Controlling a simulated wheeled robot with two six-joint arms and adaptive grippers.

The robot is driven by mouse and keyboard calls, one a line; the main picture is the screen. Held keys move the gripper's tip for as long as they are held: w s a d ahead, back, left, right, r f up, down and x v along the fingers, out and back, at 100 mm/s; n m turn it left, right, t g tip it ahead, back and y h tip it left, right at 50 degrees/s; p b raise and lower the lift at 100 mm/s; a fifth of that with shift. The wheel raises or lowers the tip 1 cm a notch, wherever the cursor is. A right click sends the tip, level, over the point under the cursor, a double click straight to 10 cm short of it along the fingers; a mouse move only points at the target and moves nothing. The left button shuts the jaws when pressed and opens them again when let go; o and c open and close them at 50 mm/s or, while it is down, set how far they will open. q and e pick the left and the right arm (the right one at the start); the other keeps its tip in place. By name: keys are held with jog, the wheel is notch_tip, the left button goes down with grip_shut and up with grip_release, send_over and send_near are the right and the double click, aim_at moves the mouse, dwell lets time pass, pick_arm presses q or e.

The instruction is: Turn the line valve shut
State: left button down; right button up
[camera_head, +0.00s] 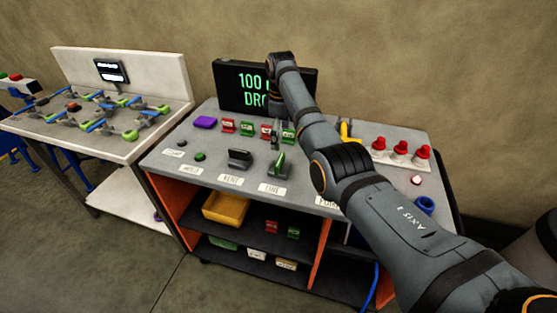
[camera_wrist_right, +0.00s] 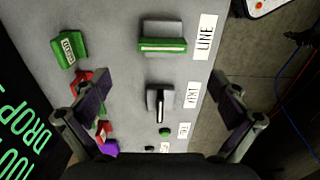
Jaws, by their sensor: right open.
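The line valve (camera_head: 278,163) has a green-edged lever on a grey block, behind the LINE label on the grey bench top. In the right wrist view the line valve (camera_wrist_right: 162,42) is at top centre, its lever lying across the picture, crosswise to the vent valve's lever. The vent valve (camera_head: 239,157), with a dark lever, stands to its left; the wrist view shows it (camera_wrist_right: 160,104) between my fingers. My right gripper (camera_head: 276,136) is open and empty above the bench, its fingers (camera_wrist_right: 161,86) spread wide. The arm hides part of the bench. My left gripper is not in view.
Red and green tags (camera_head: 247,128) stand behind the valves, before a dark screen (camera_head: 237,88) with green text. Red knobs (camera_head: 400,147) and a yellow handle (camera_head: 346,131) are at right. A yellow bin (camera_head: 226,210) sits below. Another bench (camera_head: 125,146) stands left.

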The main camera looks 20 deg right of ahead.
aim_at(281, 160)
jog(key=shift+s, duration=0.4)
notch_tip(281, 160, down, 9)
jog(key=shift+w+f+p, duration=0.1)
jog(key=shift+f+p, duration=0.05)
jog(key=shift+p, duration=0.5)
jog(key=shift+f, duration=0.35)
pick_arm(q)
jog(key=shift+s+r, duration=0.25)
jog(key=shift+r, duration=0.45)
pick_arm(e)
jog(key=shift+f, duration=0.1)
jog(key=shift+c, duration=0.5)
jog(key=c, duration=1)
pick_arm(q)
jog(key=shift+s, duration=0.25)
pick_arm(e)
jog(key=shift+c, duration=0.2)
